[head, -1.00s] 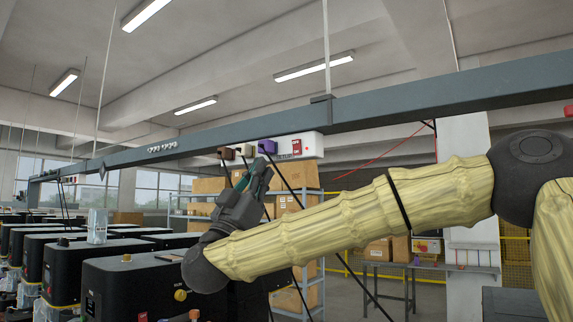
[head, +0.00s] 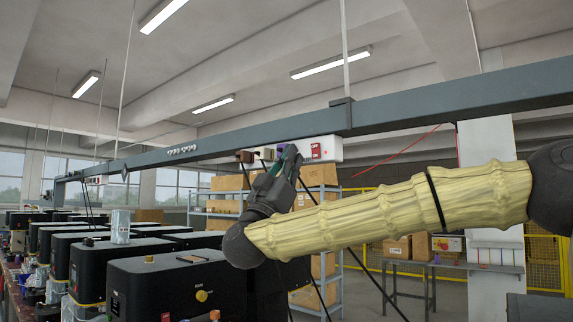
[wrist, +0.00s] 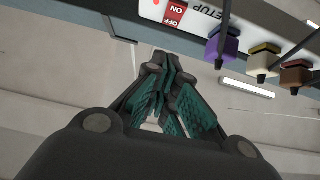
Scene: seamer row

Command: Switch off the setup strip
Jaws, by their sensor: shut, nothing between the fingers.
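The setup strip (head: 331,147) is a white power strip fixed under a grey overhead beam. Its red rocker switch (head: 316,151) is near the right end. In the wrist view the strip (wrist: 203,25) shows upside down along the top edge, with SETUP lettering, the red switch (wrist: 176,13) marked ON and OFF, and a small red dot beside it. My gripper (head: 291,158) is shut and empty, pointing up, just left of the switch in the head view. In the wrist view its fingertips (wrist: 165,62) are below the switch and appear apart from it.
Purple (wrist: 222,46), cream (wrist: 262,60) and brown (wrist: 295,75) plugs with cables stand in the strip beside the switch. The grey beam (head: 420,105) runs above. Black machines (head: 160,285) fill the lower left. Shelving with boxes (head: 318,175) stands behind.

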